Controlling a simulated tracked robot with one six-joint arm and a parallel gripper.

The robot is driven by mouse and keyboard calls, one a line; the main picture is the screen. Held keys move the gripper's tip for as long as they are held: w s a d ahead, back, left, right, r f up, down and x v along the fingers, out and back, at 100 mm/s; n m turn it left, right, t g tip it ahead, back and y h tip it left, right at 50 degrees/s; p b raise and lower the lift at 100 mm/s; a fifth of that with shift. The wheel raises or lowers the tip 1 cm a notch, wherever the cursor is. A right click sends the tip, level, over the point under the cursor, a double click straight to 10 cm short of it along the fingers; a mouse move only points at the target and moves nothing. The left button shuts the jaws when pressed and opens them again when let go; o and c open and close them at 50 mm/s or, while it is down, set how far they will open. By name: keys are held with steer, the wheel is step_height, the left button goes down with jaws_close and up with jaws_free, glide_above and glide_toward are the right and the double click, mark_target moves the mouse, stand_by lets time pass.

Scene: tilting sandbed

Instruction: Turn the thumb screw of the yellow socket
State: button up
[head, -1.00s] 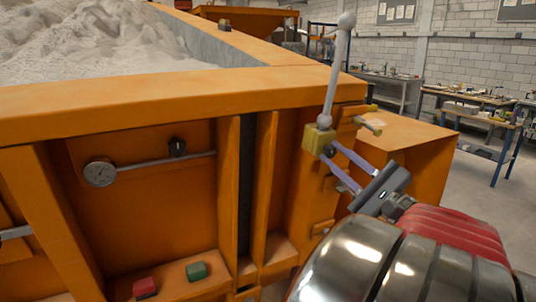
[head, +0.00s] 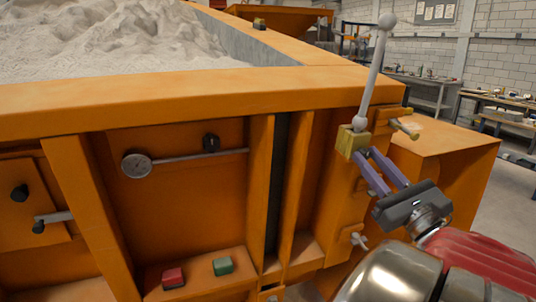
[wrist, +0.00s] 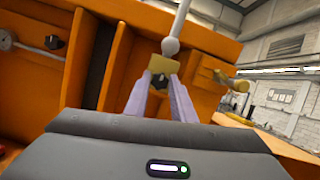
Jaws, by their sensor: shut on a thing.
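The yellow socket (head: 351,143) is a small block at the corner of the orange frame. A grey rod (head: 373,78) with a ball at each end stands in it, leaning slightly right. The socket's black thumb screw (wrist: 158,84) shows in the wrist view on the near face of the block. My gripper (head: 364,158) has its two purple fingers on either side of the thumb screw, shut on it. In the wrist view the fingertips (wrist: 160,80) flank the black knob. The fingers partly hide the screw in the head view.
An orange-framed sandbed (head: 110,40) fills the left and back. A dial gauge (head: 136,165) on a bar, a red button (head: 173,277) and a green button (head: 222,266) are on its side. A yellow peg (head: 405,129) sticks out just right of the socket. Workbenches stand farther back.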

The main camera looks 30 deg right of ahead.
jaws_close()
steer(key=o, duration=1)
jaws_free()
steer(key=shift+c, duration=0.2)
steer(key=shift+s, duration=0.1)
steer(key=v, duration=1.3)
steer(key=shift+s+f, duration=0.25)
steer(key=shift+a, duration=0.1)
